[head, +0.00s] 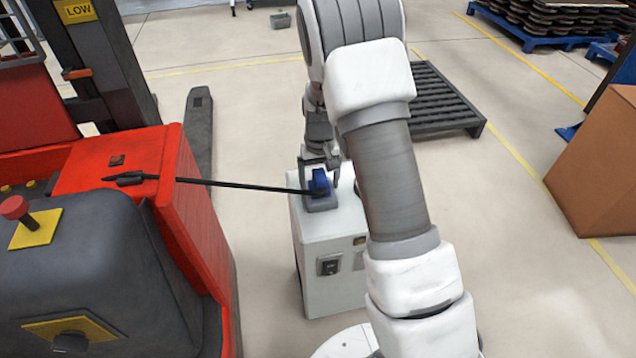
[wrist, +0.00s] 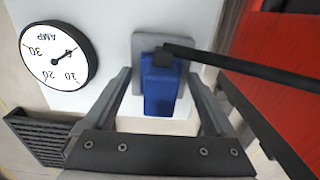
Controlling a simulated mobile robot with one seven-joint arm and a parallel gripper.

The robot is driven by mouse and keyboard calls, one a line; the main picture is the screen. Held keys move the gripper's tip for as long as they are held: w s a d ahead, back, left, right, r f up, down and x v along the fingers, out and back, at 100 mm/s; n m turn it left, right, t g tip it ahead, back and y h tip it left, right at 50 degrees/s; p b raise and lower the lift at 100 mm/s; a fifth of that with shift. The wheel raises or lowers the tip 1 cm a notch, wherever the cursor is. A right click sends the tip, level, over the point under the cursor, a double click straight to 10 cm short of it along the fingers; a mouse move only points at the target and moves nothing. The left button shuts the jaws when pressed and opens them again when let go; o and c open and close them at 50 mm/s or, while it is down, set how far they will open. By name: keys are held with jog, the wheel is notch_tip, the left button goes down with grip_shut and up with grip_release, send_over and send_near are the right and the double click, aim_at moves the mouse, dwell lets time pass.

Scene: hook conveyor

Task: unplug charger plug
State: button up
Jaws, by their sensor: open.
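The blue charger plug (head: 319,183) sits on a grey socket (head: 321,203) on top of the white charger cabinet (head: 333,245). In the wrist view the blue plug (wrist: 160,88) shows between the two fingers, with the grey socket plate (wrist: 141,45) behind it. A black cable (head: 245,187) runs from the plug to the red forklift. My gripper (head: 320,172) is open, one finger on each side of the plug. In the wrist view a gap shows between my gripper (wrist: 163,95) and the plug on both sides.
The red forklift (head: 185,200) stands close on the left. A round amp gauge (wrist: 58,56) is on the cabinet. A dark pallet (head: 440,100) lies behind, and a cardboard box (head: 600,165) stands at the right. The floor between is clear.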

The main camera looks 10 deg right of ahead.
aim_at(320, 174)
jog(key=shift+c, duration=0.2)
dwell(0.6)
grip_shut()
jog(key=shift+r, duration=0.1)
jog(key=shift+r+p, duration=2.25)
jog(key=shift+r, duration=0.7)
